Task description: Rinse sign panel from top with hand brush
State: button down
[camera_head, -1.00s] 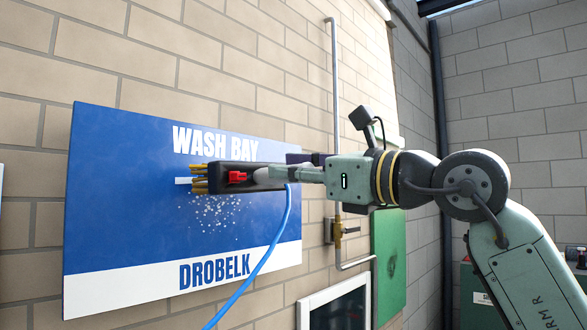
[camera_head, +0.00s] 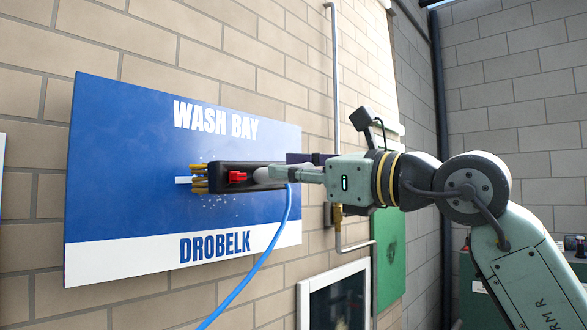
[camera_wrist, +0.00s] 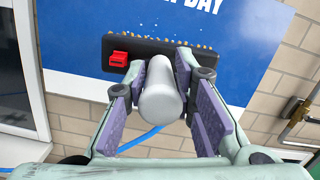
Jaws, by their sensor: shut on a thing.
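The sign panel (camera_head: 120,150) is blue with a white bottom band, lettered WASH BAY and DROBELK, and is on the brick wall. The hand brush (camera_head: 225,178) has a black block, yellow bristles, a red part and a grey handle; a blue hose (camera_head: 262,258) hangs from it. My gripper (camera_head: 297,174) is shut on the handle, which also shows between the fingers in the wrist view (camera_wrist: 160,97). The bristles point left, in front of the panel's lower blue area; I cannot tell whether they touch it. White specks (camera_head: 222,202) show just under the brush.
A vertical pipe (camera_head: 336,100) with a brass valve (camera_head: 338,214) runs down the wall right of the panel. A green board (camera_head: 388,250) and a white-framed window (camera_head: 335,299) are lower right. The panel's upper area is unobstructed.

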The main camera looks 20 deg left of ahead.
notch_tip(320, 180, down, 6)
jog(key=b, duration=0.5)
jog(key=shift+f, duration=0.2)
dwell(0.6)
jog(key=shift+d, duration=0.1)
jog(key=r+v, duration=0.1)
jog(key=v, duration=0.9)
jog(key=shift+r, duration=0.2)
dwell(0.4)
dwell(0.4)
